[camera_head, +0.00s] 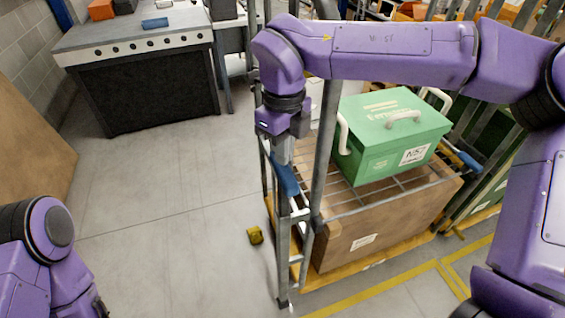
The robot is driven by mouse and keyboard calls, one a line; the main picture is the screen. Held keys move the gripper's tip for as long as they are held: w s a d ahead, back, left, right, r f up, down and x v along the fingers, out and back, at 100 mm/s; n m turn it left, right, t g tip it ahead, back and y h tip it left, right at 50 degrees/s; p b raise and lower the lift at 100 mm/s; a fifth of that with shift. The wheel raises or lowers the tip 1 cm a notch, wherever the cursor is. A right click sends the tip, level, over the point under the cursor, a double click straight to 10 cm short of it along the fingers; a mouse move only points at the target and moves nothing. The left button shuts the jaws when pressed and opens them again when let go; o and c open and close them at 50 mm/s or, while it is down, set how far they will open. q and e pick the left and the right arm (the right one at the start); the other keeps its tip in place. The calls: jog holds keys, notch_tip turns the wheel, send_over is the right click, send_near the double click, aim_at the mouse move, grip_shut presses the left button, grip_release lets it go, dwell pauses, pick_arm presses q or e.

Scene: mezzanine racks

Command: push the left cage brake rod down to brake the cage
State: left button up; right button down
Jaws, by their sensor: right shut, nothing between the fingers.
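The cage (322,130) is a grey metal frame with a yellow-orange base, seen right of centre. The left brake rod (287,182) has a blue grip and sits at the cage's left front post. My right gripper (284,155) points down with its fingers shut and empty, directly above the blue grip in the picture. Its fingertips are at or very near the grip's top; I cannot tell whether they touch. My left arm shows only at the lower left corner, and its gripper is out of view.
A green lidded box (385,140) and a brown carton (375,225) are in the cage. A second blue grip (466,160) is at its right side.

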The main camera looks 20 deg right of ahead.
aim_at(284, 175)
jog(key=shift+f+b, duration=2.2)
jog(key=shift+f, duration=1.35)
notch_tip(284, 175, up, 7)
jog(key=p, duration=0.7)
jog(key=shift+r, duration=0.15)
